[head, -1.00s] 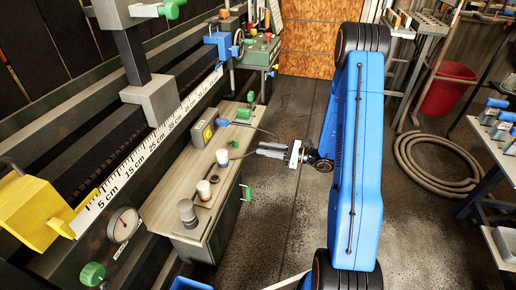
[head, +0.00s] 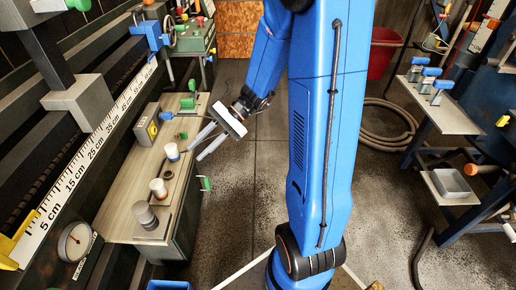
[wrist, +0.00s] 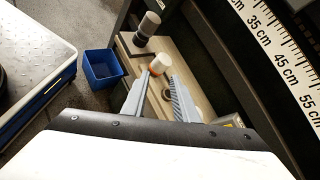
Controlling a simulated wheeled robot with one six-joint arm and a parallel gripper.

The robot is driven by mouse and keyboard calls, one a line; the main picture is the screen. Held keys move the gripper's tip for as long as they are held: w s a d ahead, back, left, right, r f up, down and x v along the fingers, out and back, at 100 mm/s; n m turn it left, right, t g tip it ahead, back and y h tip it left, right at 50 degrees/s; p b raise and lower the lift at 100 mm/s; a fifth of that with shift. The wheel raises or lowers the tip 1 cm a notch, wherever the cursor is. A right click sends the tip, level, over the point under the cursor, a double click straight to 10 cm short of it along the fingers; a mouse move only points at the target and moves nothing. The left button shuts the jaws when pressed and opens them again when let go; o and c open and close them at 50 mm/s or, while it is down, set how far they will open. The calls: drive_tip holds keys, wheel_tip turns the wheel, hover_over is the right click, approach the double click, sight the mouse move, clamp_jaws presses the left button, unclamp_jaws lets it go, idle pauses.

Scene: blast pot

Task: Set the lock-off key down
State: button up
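My gripper (head: 204,142) reaches from the right over the edge of the bench top. Its two grey fingers are apart in the wrist view (wrist: 161,76), and I see nothing held between them. A white cap with an orange lower part (head: 172,152) stands on the bench near the fingertips in the head view. A second white and orange cap (head: 158,187) and a grey cylinder (head: 145,213) stand nearer. The wrist view shows one such cap (wrist: 160,62) just past the fingertips and the grey cylinder (wrist: 149,24) beyond. I cannot tell which thing is the lock-off key.
A blue bin (wrist: 102,67) stands on the floor. A shelf rack (head: 440,110) is at the right.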

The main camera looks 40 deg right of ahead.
drive_tip(key=s+d+r+n+h, duration=0.1)
drive_tip(key=s+r+n+h, duration=0.15)
drive_tip(key=s, duration=0.35)
drive_tip(key=s+r+n+h, duration=0.2)
drive_tip(key=s+n+h, duration=0.2)
drive_tip(key=s, duration=0.2)
drive_tip(key=s+d+r+n+t+h, duration=0.4)
drive_tip(key=s+d+r+n+h, duration=0.1)
drive_tip(key=s+d+h, duration=0.1)
drive_tip(key=shift+s+d+r+n+t, duration=0.4)
drive_tip(key=shift+s+d, duration=0.3)
drive_tip(key=shift+d, duration=0.15)
idle(1.4)
